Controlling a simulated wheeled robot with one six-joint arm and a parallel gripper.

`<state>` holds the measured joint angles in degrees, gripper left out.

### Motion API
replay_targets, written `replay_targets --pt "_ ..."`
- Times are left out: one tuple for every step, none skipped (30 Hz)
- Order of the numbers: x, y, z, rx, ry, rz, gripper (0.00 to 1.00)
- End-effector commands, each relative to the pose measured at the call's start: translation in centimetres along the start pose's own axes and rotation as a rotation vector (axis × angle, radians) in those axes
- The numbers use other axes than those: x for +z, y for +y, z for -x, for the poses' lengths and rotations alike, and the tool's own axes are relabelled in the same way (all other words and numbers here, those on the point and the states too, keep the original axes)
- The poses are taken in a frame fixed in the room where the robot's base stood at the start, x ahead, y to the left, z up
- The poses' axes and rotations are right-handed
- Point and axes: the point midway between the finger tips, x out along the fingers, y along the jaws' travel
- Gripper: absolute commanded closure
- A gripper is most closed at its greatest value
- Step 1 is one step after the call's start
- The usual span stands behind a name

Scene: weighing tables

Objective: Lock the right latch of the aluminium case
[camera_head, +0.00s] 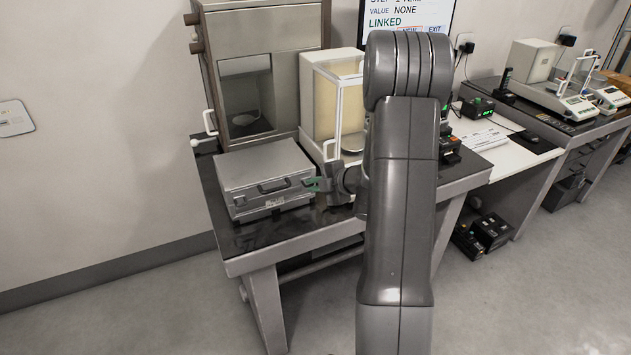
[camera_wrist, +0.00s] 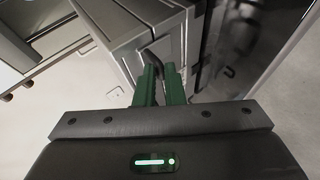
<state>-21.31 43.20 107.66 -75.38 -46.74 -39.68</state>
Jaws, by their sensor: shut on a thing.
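The aluminium case (camera_head: 255,167) sits on the dark tabletop with its lid down and its front facing me. Its dark handle (camera_head: 272,188) is at the middle of the front, and the left latch (camera_head: 240,201) is to the left of it. My gripper (camera_head: 314,185) is at the right end of the case's front, at the right latch. In the wrist view the case (camera_wrist: 125,25) fills the upper middle. The green fingers (camera_wrist: 160,76) are shut on a small dark part at the case, which appears to be the right latch. The fingers mostly hide it, so I cannot tell its position.
A grey cabinet with a dark window (camera_head: 249,95) stands behind the case. A glass-sided balance (camera_head: 340,105) stands close to the right, near my wrist. The table's front edge (camera_head: 290,243) is just in front of the case. More balances (camera_head: 560,90) stand on the far-right table.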

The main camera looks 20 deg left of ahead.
Motion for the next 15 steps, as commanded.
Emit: replay_targets --pt "-0.01 -0.15 -0.06 -0.002 0.0 -0.001 1.0" --pt "-0.01 -0.16 -0.06 -0.002 0.0 -0.001 1.0" --pt "-0.01 -0.16 -0.06 -0.002 0.0 -0.001 1.0" --pt "-0.01 -0.16 -0.06 -0.002 0.0 -0.001 1.0" --pt "-0.01 -0.16 -0.06 -0.002 0.0 -0.001 1.0" --pt "-0.01 -0.16 -0.06 -0.002 0.0 -0.001 1.0" --pt "-0.01 -0.17 -0.06 -0.002 0.0 -0.001 0.87" --pt "-0.01 -0.16 -0.05 -0.002 0.0 -0.001 0.81" --pt "-0.01 -0.15 -0.05 -0.001 0.0 -0.001 0.73" --pt "-0.01 -0.14 -0.05 -0.001 0.0 -0.001 0.71" --pt "-0.01 -0.13 -0.05 -0.001 0.0 -0.001 0.71" --pt "0.0 -0.12 -0.04 -0.001 0.0 -0.001 0.71" --pt "-0.01 -0.11 -0.04 0.0 0.0 0.0 0.71" --pt "0.0 -0.1 -0.03 0.0 0.0 0.0 0.71" --pt "0.0 -0.09 -0.03 0.0 0.0 0.0 0.71"
